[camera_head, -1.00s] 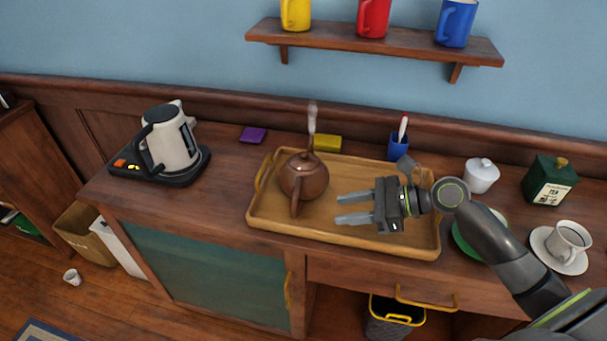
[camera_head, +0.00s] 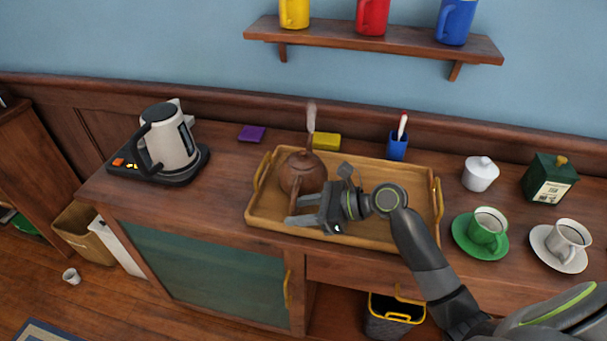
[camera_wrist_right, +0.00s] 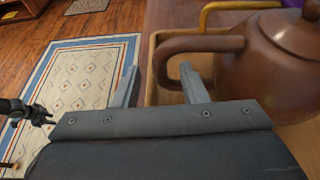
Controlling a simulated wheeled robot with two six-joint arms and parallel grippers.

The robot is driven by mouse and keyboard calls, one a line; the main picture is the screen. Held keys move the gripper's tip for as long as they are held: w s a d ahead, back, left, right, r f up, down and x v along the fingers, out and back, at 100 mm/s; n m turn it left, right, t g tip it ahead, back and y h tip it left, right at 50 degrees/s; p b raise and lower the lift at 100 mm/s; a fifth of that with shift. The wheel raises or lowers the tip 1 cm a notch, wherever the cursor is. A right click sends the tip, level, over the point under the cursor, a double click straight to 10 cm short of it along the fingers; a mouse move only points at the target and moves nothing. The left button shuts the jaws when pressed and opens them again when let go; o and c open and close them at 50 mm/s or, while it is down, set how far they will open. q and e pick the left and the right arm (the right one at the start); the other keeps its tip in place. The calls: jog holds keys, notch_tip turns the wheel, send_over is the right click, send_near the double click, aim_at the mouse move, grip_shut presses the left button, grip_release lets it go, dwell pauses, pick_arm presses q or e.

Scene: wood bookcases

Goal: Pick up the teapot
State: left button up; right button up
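The brown teapot (camera_head: 303,172) stands upright in the left part of the wooden tray (camera_head: 400,240). Its handle points toward the front of the counter. My right gripper (camera_head: 295,210) is at the teapot's handle, with its fingers apart. In the right wrist view the teapot (camera_wrist_right: 270,65) is at the upper right. Its looped handle (camera_wrist_right: 175,45) reaches between the two open fingers of the right gripper (camera_wrist_right: 160,85), near their tips. I cannot tell whether a finger touches the handle. My left gripper is not in the head view.
A kettle (camera_head: 168,138) on its base stands to the left. A yellow sponge (camera_head: 327,141) and a blue cup (camera_head: 397,146) with a brush are behind the tray. A green cup (camera_head: 487,229), white cup (camera_head: 567,241) and sugar bowl (camera_head: 480,174) stand to the right.

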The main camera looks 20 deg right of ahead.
jog(key=x, duration=0.3)
jog(key=shift+w+a, duration=0.2)
jog(key=shift+a, duration=0.05)
grip_shut()
dwell(0.9)
jog(key=shift+r, duration=0.1)
